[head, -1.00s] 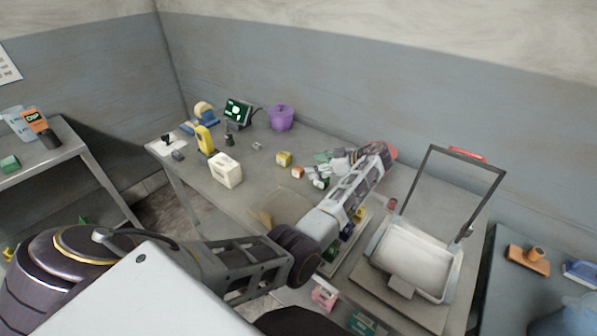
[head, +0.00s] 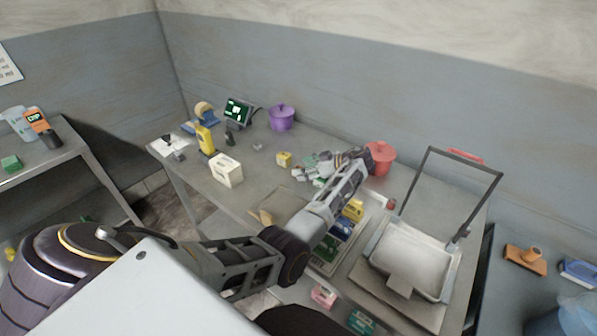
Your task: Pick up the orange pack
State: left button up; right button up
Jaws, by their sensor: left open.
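My left arm reaches in from the left across the table. Its left gripper (head: 308,168) is open above the back middle of the table, just right of a small yellow pack (head: 284,159). The small orange pack that showed beside the yellow one earlier is not clearly visible now; the gripper fingers cover that spot. I cannot tell whether the fingers touch it. My right gripper is not in view.
A white box (head: 226,170), a purple pot (head: 281,117) and a red pot (head: 380,158) stand on the table. A tray with several coloured packs (head: 352,210) lies under my forearm. A white scale with a tall frame (head: 412,262) stands at right.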

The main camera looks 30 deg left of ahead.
pick_arm(q)
jog(key=shift+x, duration=1.05)
jog(key=c, duration=1.2)
jog(key=shift+c, duration=0.2)
jog(key=shift+r, duration=0.15)
notch_tip(320, 180, up, 10)
jog(key=b, duration=0.1)
